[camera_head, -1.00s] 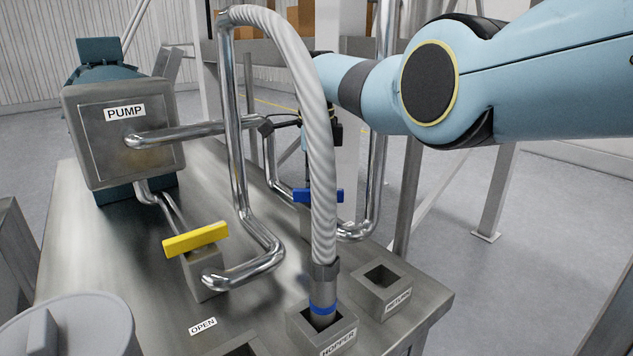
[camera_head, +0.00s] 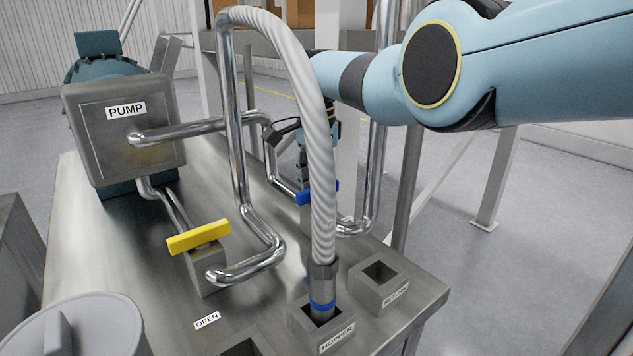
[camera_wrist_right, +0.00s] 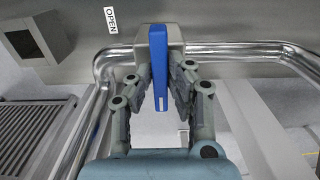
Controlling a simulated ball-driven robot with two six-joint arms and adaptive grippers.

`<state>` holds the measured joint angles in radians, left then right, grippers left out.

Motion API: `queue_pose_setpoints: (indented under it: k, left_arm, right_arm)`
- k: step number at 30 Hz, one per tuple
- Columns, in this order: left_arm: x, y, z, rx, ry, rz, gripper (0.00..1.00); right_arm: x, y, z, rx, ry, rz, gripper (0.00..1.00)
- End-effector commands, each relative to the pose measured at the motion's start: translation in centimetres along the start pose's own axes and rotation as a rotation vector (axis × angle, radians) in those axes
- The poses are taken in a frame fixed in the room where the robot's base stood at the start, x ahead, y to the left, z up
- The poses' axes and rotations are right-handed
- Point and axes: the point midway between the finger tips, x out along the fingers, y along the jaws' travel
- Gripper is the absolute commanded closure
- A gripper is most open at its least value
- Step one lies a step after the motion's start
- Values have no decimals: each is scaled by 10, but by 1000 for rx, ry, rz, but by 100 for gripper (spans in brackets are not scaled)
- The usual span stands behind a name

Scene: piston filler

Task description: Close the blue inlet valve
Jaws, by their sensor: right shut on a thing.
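The blue inlet valve handle (camera_head: 304,198) sits on a grey valve block behind the white ribbed hose, which hides its middle. In the right wrist view the blue handle (camera_wrist_right: 159,75) points from the block toward my gripper. My right gripper (camera_wrist_right: 160,88) has one finger on each side of the handle and is shut on it. In the head view my right gripper (camera_head: 304,172) reaches down to the handle from above, partly covered by the hose. My left gripper is not in view.
The ribbed hose (camera_head: 322,170) arches in front of my right gripper into the hopper socket (camera_head: 304,326). Steel pipes (camera_head: 240,140) run beside the valve. A yellow valve handle (camera_head: 198,238), a pump box (camera_head: 115,150) and a return socket (camera_head: 360,290) are also on the steel table.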

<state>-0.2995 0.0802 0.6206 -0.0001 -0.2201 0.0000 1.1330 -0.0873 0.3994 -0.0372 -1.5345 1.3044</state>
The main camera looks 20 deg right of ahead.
Motion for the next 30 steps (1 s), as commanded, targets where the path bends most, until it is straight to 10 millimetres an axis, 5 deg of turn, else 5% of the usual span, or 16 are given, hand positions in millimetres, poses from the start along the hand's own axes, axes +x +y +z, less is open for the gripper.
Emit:
queue_pose_setpoints:
  k: [15,16,20,30]
  left_arm:
    - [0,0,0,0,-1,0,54]
    - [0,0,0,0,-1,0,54]
    - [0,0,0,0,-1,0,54]
    - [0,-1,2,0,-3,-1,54]
  right_arm:
    - [0,0,0,-19,0,-1,100]
    - [0,0,0,-19,0,-1,80]
    - [0,0,0,-18,0,-1,63]
    - [-4,0,0,-17,0,-1,62]
